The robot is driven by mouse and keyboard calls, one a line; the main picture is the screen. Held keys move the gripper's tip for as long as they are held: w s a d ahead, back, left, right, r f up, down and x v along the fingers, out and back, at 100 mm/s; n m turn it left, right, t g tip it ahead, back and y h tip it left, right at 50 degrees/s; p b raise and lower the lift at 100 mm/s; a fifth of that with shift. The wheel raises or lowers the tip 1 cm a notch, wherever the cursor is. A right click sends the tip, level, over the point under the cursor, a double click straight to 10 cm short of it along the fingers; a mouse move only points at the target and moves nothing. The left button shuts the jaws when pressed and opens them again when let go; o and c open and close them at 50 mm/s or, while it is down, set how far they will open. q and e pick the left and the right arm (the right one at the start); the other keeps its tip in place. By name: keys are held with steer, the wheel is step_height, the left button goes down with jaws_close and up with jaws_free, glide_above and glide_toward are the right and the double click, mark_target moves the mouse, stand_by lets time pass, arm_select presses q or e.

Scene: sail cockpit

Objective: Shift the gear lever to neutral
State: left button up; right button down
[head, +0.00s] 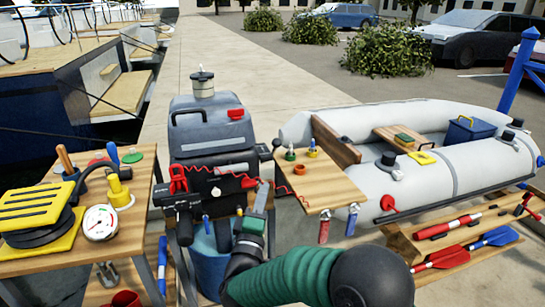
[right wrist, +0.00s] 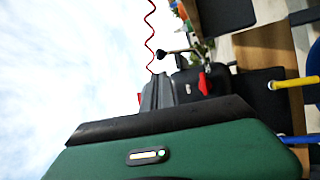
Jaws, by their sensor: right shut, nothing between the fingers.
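The outboard motor (head: 205,140), dark grey with a black front, stands upright in the middle of the head view. I cannot tell for certain which part is the gear lever. My right gripper (head: 262,190) is shut and empty at the motor's lower right front, close to a small red part (head: 249,183). In the right wrist view its grey fingers (right wrist: 158,92) point towards a red lever (right wrist: 204,83) on a black body. My left gripper is not in view.
A wooden table (head: 82,255) with a gauge (head: 100,222) and yellow pump (head: 40,207) is at left. A small wooden shelf (head: 335,188) is right of the motor. A red coiled cord (right wrist: 149,32) runs near my right gripper. A grey dinghy (head: 440,180) lies at right.

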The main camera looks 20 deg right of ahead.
mark_target(275, 146)
steer(key=b+x, duration=0.4)
steer(key=x, duration=0.9)
steer(key=shift+w+d+f+b, duration=0.1)
steer(key=shift+w+d+b, duration=0.1)
steer(key=shift+b, duration=0.2)
steer(key=shift+w, duration=0.15)
steer(key=shift+r, duration=0.2)
steer(key=w+r+n+g+y+p, duration=0.1)
steer(key=w+r+g+p, duration=0.1)
steer(key=p, duration=1.2)
steer(key=w+r+n+g+y+p, duration=0.1)
steer(key=w+r+g+p, duration=0.1)
steer(key=p, duration=1.3)
steer(key=shift+w+r+n, duration=0.2)
steer(key=shift+w+n, duration=0.1)
steer(key=shift+w, duration=0.15)
steer(key=shift+w+f+p, duration=0.1)
steer(key=shift+f+p, duration=0.05)
steer(key=shift+p, duration=0.25)
steer(key=shift+f, duration=0.3)
steer(key=shift+r, duration=0.1)
